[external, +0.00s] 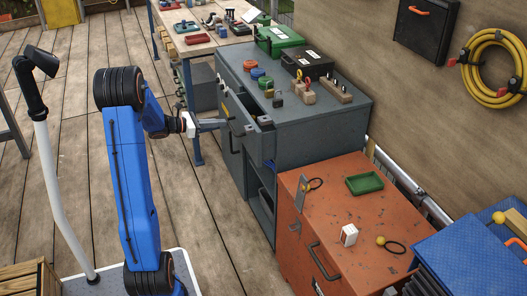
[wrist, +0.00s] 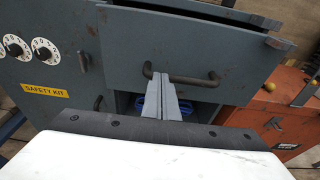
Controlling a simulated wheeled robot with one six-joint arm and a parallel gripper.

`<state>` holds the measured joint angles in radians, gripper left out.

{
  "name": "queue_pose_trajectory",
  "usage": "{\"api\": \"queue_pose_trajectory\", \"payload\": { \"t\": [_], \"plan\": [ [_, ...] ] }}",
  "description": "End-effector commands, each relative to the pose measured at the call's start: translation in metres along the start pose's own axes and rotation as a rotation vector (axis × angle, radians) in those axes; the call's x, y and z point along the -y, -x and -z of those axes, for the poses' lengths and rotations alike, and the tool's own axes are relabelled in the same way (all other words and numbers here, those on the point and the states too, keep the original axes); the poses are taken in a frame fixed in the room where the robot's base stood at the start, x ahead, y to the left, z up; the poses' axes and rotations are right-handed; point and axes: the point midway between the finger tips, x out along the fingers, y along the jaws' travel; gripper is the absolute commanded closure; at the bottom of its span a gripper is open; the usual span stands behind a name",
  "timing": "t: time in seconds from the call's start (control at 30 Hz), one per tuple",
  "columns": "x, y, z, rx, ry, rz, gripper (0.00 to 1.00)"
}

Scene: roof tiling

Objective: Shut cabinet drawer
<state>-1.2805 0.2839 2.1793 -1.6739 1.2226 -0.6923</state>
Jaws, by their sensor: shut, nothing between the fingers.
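The grey cabinet (external: 315,125) stands in the middle of the external view. Its upper drawer (external: 243,128) is pulled out toward my arm, with its open top showing. In the wrist view the drawer front (wrist: 215,50) fills the upper middle, with a dark bar handle (wrist: 200,80) across it. My gripper (external: 222,123) is shut and empty, with its fingers at the drawer front. In the wrist view the closed fingertips (wrist: 160,78) overlap the handle's left part; whether they touch it I cannot tell.
Below the drawer is an open compartment with something blue (wrist: 152,104) inside. A panel with dials and a yellow SAFETY KIT label (wrist: 47,91) is at left. An orange cabinet (external: 345,210) stands close on the right. The wooden deck (external: 215,220) before the cabinets is clear.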

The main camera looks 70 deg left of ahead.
Motion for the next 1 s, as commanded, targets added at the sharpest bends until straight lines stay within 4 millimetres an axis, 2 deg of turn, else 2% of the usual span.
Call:
{"api": "queue_pose_trajectory", "payload": {
  "t": [0.03, 0.2, 0.4, 1.0],
  "plan": [
    [0.001, -0.011, -0.002, -0.001, -0.001, 0.004, 1.00],
    [0.001, -0.039, -0.008, 0.000, -0.001, 0.003, 1.00],
    [0.001, -0.057, -0.012, -0.001, -0.001, 0.001, 1.00],
    [0.000, -0.067, -0.017, 0.006, -0.003, 0.001, 1.00]
  ]
}}
